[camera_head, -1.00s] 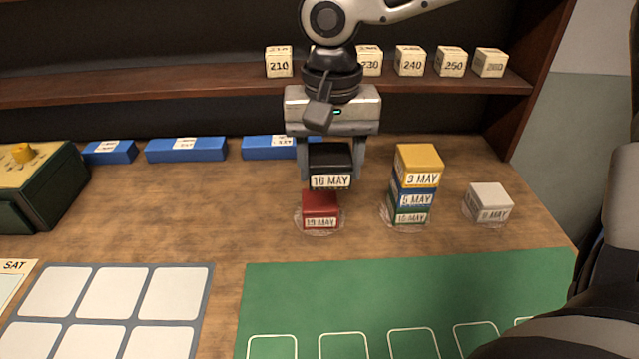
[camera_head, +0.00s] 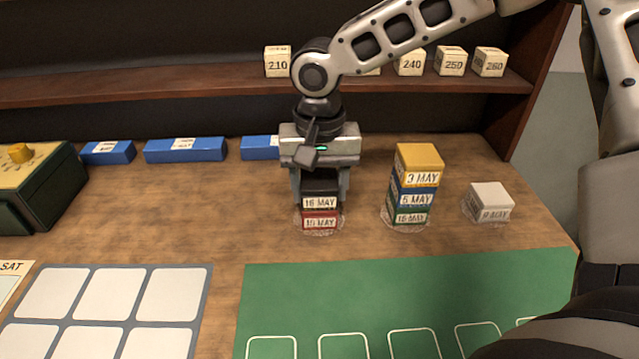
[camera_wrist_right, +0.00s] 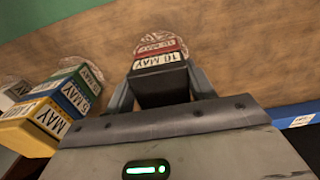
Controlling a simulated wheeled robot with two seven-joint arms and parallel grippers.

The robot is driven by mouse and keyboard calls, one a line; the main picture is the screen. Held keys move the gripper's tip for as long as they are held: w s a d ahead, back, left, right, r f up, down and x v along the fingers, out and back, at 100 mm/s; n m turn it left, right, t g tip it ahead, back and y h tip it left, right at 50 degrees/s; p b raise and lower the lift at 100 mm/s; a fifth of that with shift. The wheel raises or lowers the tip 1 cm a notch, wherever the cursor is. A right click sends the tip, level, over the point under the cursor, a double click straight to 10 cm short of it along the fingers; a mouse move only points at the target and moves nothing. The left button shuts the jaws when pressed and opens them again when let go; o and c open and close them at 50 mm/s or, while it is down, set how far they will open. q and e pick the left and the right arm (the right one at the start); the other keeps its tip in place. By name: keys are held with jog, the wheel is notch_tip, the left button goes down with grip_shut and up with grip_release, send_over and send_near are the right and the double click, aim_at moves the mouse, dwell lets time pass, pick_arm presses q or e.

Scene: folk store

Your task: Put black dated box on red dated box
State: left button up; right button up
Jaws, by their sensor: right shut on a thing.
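The black dated box (camera_head: 320,195), marked 16 MAY or 10 MAY, sits directly above the red dated box (camera_head: 320,220) in the head view. The two look stacked and touching, with the red one on a pale round mark on the table. My right gripper (camera_head: 320,190) points down with its fingers on both sides of the black box, shut on it. In the right wrist view the black box (camera_wrist_right: 162,82) is between the fingers, and the red box (camera_wrist_right: 160,48) shows just beyond it. My left gripper is not in view.
A stack of yellow (camera_head: 419,160), blue (camera_head: 414,196) and green boxes stands to the right. A grey-white box (camera_head: 489,202) lies farther right. Blue blocks (camera_head: 185,150) line the back below a shelf (camera_head: 200,88). A green mat (camera_head: 410,290) lies in front.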

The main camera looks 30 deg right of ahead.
aim_at(320, 183)
jog(key=o, duration=1)
notch_tip(320, 183, up, 12)
jog(key=shift+r+p, duration=0.15)
jog(key=shift+p, duration=0.5)
